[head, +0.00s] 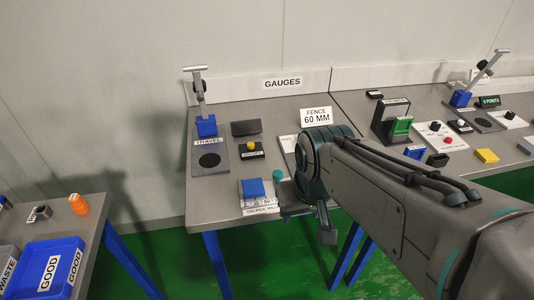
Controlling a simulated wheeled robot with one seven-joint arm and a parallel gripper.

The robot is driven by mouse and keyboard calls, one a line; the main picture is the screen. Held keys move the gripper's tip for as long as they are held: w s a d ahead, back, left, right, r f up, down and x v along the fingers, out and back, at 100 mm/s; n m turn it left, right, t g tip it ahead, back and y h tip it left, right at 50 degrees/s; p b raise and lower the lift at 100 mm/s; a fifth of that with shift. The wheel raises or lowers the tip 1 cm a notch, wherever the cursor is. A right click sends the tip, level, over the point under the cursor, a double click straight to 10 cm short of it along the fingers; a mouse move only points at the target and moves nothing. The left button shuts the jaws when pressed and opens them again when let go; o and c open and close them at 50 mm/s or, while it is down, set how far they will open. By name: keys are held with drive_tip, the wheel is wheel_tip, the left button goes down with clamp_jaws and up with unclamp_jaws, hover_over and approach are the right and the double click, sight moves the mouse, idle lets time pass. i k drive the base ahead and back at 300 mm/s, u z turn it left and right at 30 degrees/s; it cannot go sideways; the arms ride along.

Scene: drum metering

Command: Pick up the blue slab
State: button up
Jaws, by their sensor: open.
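The blue slab (253,188) lies on the white scale of the caliper mat (258,210), near the front edge of the gauges table. My gripper (308,218) is just right of the caliper mat, by the table's front edge, apart from the slab. It is open, with nothing seen between its fingers. My wrist hides part of it and the table behind.
A travel gauge (207,125) with a tall lever stands behind the slab, beside a button box (248,149). A fence sign (316,116) stands behind my wrist. A second table (460,100) with gauges is right; a blue GOOD tray (48,270) is lower left.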

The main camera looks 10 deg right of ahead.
sight(253, 188)
drive_tip(key=k, duration=0.5)
drive_tip(key=u, duration=1.35)
drive_tip(key=i, duration=1.05)
drive_tip(key=z, duration=3)
